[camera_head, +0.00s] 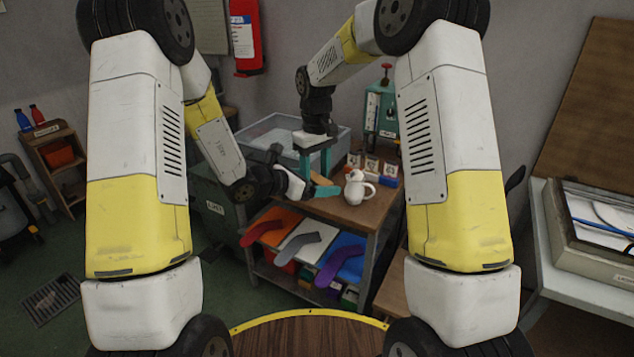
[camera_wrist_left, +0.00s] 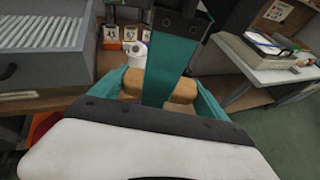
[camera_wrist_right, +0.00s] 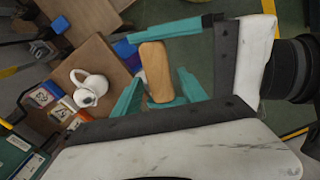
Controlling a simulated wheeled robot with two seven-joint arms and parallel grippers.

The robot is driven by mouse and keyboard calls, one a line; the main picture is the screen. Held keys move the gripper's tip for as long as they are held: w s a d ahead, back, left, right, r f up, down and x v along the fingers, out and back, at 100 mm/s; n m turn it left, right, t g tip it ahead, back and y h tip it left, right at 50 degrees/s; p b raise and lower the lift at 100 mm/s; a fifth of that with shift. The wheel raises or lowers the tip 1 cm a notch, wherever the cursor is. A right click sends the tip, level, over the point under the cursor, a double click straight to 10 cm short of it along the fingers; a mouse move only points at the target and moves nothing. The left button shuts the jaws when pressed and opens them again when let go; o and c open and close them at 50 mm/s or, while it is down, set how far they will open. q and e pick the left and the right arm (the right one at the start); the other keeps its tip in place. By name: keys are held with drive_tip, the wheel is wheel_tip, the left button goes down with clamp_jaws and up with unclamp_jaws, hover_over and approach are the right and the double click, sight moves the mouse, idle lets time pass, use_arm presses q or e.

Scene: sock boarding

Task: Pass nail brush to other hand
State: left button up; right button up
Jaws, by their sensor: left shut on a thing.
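The nail brush shows as a tan wooden block in the right wrist view (camera_wrist_right: 155,70) and, partly covered, in the left wrist view (camera_wrist_left: 183,91). My left gripper (camera_head: 322,188) is shut on it, with one teal finger at each end of the block. My right gripper (camera_head: 316,164) points down over it, open, with a teal finger on either side. A gap shows between the block and one of these fingers. In the left wrist view, a right finger crosses in front of the brush's middle. In the head view the grippers hide the brush.
A white jug (camera_head: 355,188) stands close to the grippers on a wooden cart top (camera_head: 378,207). Small number cards (camera_head: 372,163) and a teal machine (camera_head: 382,112) stand behind it. A grey bin (camera_head: 270,128) is behind the grippers. Coloured sock shapes (camera_head: 338,262) lie on a lower shelf.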

sight(316, 176)
use_arm(q)
drive_tip(key=shift+w+a, duration=0.1)
use_arm(e)
drive_tip(key=shift+o, duration=0.3)
drive_tip(key=shift+r, duration=0.3)
wheel_tip(316, 176, up, 12)
drive_tip(key=s+d+r+m+t, duration=0.1)
drive_tip(key=s+d+r, duration=0.3)
drive_tip(key=s, duration=0.1)
drive_tip(key=s+d+m+t+y, duration=0.1)
drive_tip(key=s+d+m+t, duration=0.1)
drive_tip(key=s, duration=0.9)
drive_tip(key=s+d+m+t+y, duration=0.1)
drive_tip(key=s+d+m+t, duration=0.2)
drive_tip(key=s, duration=0.9)
drive_tip(key=shift+s+d+f+m, duration=0.25)
drive_tip(key=shift+d+f+m, duration=0.25)
drive_tip(key=shift+d, duration=1.1)
